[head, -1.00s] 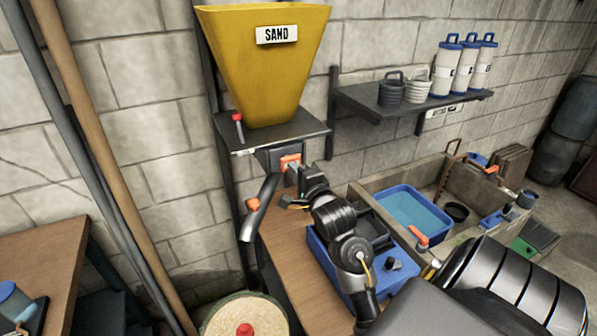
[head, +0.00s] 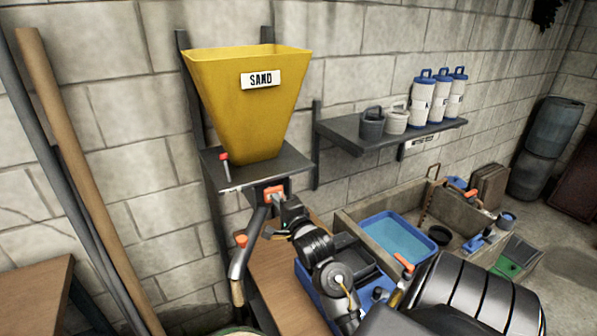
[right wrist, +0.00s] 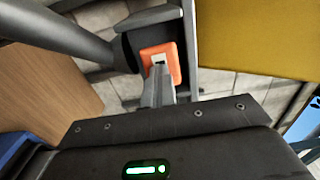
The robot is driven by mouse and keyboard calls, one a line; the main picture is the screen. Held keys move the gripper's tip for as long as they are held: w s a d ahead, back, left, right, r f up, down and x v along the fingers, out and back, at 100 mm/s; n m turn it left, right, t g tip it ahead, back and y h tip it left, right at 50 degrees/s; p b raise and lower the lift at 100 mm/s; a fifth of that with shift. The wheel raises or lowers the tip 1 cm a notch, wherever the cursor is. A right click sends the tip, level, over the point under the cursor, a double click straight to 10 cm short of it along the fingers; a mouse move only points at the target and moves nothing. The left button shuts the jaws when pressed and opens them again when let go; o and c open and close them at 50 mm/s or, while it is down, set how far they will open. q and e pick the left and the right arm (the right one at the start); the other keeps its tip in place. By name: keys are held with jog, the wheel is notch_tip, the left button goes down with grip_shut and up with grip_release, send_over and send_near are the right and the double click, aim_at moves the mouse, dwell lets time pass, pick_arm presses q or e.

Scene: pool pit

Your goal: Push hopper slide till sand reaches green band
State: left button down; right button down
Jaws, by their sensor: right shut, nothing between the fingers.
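The yellow hopper (head: 248,110) marked SAND stands on a dark wall bracket. Its orange slide (head: 273,193) is just below the bracket and also shows in the right wrist view (right wrist: 172,72). My right gripper (head: 281,204) is shut and empty, its fingertips (right wrist: 158,72) against or right at the orange piece. A dark spout (head: 250,240) slopes down to the left from there. A tan streak (head: 238,293), apparently sand, hangs below its mouth. The receiving container is almost wholly cut off at the bottom edge. No green band shows. My left gripper is out of view.
A wooden bench (head: 280,270) lies under the spout. A blue tray (head: 397,238) of water sits in a wooden trough at right. A wall shelf (head: 365,142) holds pots and canisters. Long poles (head: 75,160) lean at left.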

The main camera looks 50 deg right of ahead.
jog(key=b+v, duration=0.2)
jog(key=v, duration=1)
jog(key=shift+s, duration=0.35)
jog(key=shift+a, duration=0.1)
dwell(1.2)
